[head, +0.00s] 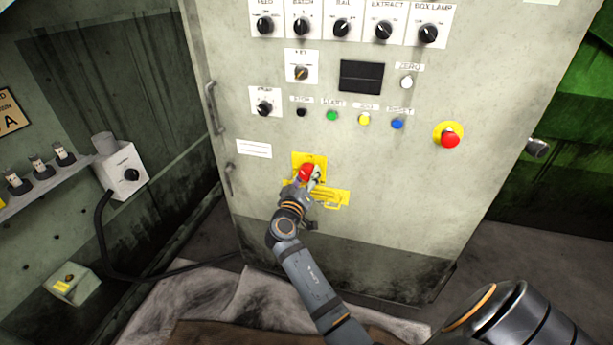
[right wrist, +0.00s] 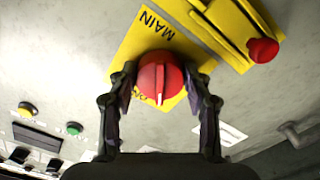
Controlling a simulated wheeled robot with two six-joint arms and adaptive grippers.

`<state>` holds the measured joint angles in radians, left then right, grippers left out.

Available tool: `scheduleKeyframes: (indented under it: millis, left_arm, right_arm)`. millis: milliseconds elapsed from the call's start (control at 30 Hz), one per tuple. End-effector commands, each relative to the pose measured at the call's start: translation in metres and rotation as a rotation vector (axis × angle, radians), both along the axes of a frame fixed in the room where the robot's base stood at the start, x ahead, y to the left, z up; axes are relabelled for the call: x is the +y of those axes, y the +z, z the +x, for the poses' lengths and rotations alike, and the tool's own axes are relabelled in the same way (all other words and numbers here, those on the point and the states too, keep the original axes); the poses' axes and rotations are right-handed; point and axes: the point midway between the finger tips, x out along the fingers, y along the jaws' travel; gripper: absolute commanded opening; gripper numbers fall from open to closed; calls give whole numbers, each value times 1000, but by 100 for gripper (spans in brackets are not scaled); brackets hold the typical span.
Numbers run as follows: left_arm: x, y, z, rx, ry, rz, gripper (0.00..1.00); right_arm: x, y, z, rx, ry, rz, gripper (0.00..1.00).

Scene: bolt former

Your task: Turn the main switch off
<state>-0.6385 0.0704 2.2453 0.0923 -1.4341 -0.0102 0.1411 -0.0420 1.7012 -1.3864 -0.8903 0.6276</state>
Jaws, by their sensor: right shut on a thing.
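The main switch is a red rotary knob (head: 306,172) on a yellow plate (head: 310,158), low on the front of the grey cabinet. In the right wrist view the knob (right wrist: 160,76) has a white pointer line toward the bottom of the picture, and the plate reads MAIN; its other lettering is partly hidden. My right gripper (head: 304,178) is at the switch. In the right wrist view its two fingers (right wrist: 163,82) stand on either side of the knob, closed on it. My left gripper is in neither view.
A yellow bar (head: 330,196) lies just below the switch; a red piece (right wrist: 263,50) on it shows in the right wrist view. A red emergency stop (head: 449,138) is to the right. Buttons and selector knobs (head: 303,26) are above. A cabinet handle (head: 213,107) is at left.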

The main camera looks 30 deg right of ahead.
Motion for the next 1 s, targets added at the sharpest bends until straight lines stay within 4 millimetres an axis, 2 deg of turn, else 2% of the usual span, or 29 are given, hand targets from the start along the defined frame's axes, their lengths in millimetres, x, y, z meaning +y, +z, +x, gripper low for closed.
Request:
scheduleKeyframes:
  millis: [200,333,700,1000]
  left_arm:
    - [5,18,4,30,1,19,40]
    - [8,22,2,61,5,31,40]
    - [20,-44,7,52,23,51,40]
    - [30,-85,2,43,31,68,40]
  right_arm:
    - [0,4,0,153,1,-133,18]
    - [0,4,0,247,2,-214,18]
    - [0,6,0,505,3,-435,18]
    - [0,5,0,661,3,-568,18]
